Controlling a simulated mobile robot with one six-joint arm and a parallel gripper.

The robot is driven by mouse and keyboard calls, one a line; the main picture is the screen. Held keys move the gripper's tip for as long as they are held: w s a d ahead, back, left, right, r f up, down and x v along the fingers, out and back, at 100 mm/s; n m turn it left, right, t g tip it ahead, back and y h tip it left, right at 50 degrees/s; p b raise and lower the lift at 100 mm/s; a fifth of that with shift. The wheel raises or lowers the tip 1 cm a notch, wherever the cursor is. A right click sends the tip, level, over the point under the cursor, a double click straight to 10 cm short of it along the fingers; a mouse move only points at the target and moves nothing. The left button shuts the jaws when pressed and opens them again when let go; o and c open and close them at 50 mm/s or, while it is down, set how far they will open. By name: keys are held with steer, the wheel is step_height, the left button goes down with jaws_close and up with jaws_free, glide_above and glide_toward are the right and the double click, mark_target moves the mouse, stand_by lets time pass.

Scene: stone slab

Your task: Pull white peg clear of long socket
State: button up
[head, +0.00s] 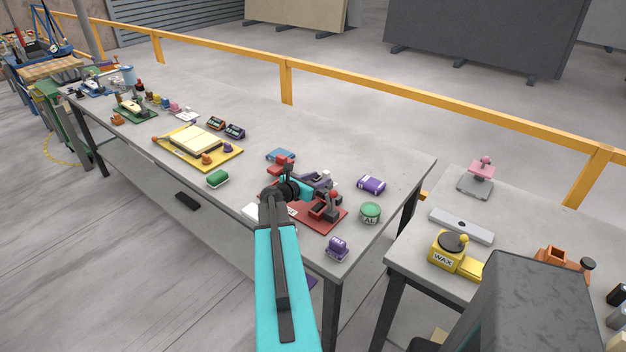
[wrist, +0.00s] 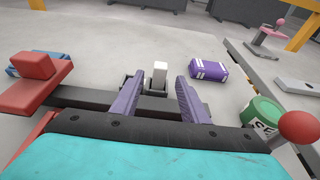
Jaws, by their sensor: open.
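The white peg (wrist: 159,74) stands upright in the wrist view, with its lower end inside a dark grey socket block (wrist: 155,88). My gripper (wrist: 158,82) is open, its two purple fingers spread left and right of the peg's line. The peg shows in the gap between the fingers and looks a little beyond their tips; no contact is visible. In the head view my gripper (head: 318,180) is over the far side of a red base plate (head: 328,225). There the arm and fingers hide most of the socket. How deep the peg sits cannot be told.
A red-knobbed post (wrist: 298,128) stands close on the right, and a red block (wrist: 35,85) on the left. A purple-and-white package (wrist: 208,68) lies beyond, and a green tin (head: 370,212) stands to the right. Bare slab lies behind the socket.

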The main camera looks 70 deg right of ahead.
mark_target(325, 176)
steer(key=shift+p+x, duration=0.85)
steer(key=shift+x, duration=1.95)
jaws_close()
